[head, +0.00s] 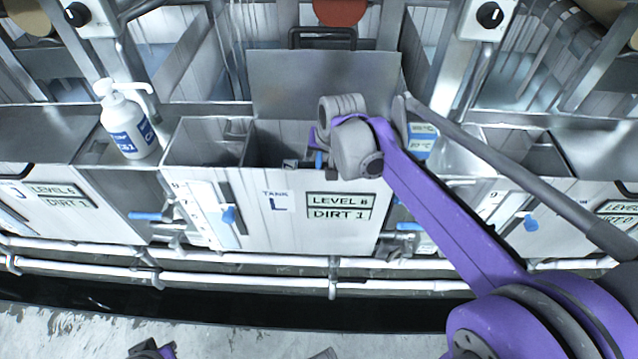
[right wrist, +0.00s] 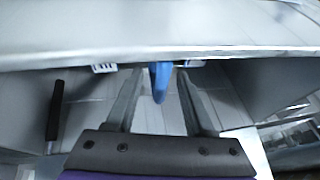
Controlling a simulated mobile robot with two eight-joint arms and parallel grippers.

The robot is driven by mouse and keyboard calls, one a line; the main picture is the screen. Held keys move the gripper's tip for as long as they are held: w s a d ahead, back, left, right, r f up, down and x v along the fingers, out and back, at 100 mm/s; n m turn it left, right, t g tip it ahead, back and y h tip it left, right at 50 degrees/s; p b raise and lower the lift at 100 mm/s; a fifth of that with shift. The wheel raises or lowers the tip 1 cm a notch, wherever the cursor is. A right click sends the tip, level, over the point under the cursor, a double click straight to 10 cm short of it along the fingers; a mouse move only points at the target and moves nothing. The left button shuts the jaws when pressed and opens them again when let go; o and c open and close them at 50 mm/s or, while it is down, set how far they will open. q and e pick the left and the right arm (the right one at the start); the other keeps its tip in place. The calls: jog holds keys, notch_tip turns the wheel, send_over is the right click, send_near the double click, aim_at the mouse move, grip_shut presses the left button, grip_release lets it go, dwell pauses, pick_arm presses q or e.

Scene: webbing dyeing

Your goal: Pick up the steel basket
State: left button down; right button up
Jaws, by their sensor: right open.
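I cannot clearly make out the steel basket. A small blue piece (head: 319,159) and a black-and-white tag (head: 290,163) show at the opening of tank L (head: 283,215), and the tank's inside is mostly hidden. My right gripper (head: 313,153) points down at this opening, partly covered by its own wrist. In the right wrist view my right gripper (right wrist: 161,76) is open, its fingers on either side of the blue piece (right wrist: 160,82). I cannot tell whether they touch it. My left gripper is not recognisable in view.
A raised steel lid (head: 325,85) stands behind the opening. A white pump bottle (head: 127,122) stands to the left. White pipes (head: 230,279) run along the tank front. A black bar (right wrist: 55,112) shows at the left in the wrist view. Clear floor (head: 240,335) lies in front.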

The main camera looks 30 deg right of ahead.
jog(key=x, duration=0.3)
jog(key=shift+w+f, duration=0.25)
jog(key=shift+w, duration=0.05)
grip_shut()
dwell(1.2)
